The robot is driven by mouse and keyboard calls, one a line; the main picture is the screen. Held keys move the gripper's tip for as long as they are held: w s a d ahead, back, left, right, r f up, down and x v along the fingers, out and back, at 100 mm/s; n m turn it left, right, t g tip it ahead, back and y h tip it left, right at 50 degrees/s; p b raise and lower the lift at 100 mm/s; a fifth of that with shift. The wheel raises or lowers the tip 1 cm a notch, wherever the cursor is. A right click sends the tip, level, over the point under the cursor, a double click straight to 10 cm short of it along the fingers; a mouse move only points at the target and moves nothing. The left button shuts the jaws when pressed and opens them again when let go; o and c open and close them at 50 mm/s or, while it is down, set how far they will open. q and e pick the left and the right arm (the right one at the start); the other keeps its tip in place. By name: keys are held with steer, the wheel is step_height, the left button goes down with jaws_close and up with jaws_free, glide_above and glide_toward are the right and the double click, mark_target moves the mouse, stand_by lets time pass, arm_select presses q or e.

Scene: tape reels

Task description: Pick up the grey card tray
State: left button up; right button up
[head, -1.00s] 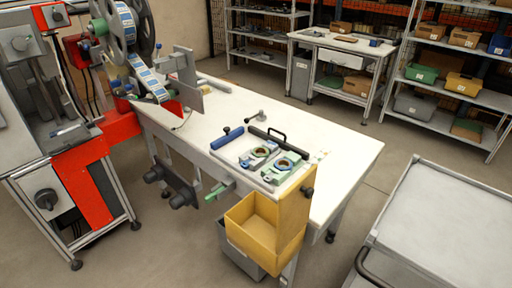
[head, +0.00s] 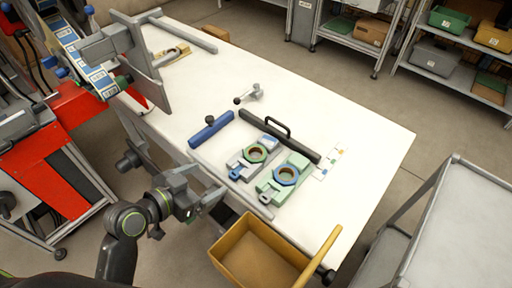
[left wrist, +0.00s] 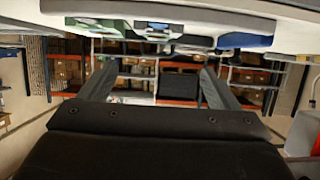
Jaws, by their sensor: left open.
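The grey card tray (head: 241,162) lies flat on the white table (head: 350,140), with a green-rimmed reel on it and a blue tab at its near end. A green tray (head: 297,163) with a blue-rimmed reel lies just right of it. My left gripper (head: 208,191) is open and empty, off the table's near edge, to the left of and nearer than the grey tray, and not touching it. In the left wrist view, its two fingers (left wrist: 157,78) stand wide apart with nothing between them. My right gripper is not in view.
A blue roller (head: 211,130) and a black handled bar (head: 280,137) lie behind the trays. A yellow bin (head: 240,262) hangs at the near edge. A grey machine plate (head: 140,62) stands at left. A grey cart (head: 450,220) is at right. The table's far right is clear.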

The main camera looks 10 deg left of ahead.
mark_target(244, 163)
arm_select(q)
steer(key=x, duration=0.9)
steer(key=shift+w+d+f+p, duration=0.1)
steer(key=shift+w+d+p, duration=0.15)
steer(key=shift+p, duration=0.1)
steer(key=shift+w+d+f, duration=0.25)
steer(key=shift+w+d, duration=0.05)
steer(key=shift+w, duration=0.05)
steer(key=shift+f+p+x, duration=0.2)
steer(key=shift+p+x, duration=0.15)
steer(key=shift+x, duration=2.35)
steer(key=shift+s, duration=0.15)
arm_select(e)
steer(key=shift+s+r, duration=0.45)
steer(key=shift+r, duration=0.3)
arm_select(q)
steer(key=shift+c, duration=0.2)
steer(key=c, duration=0.7)
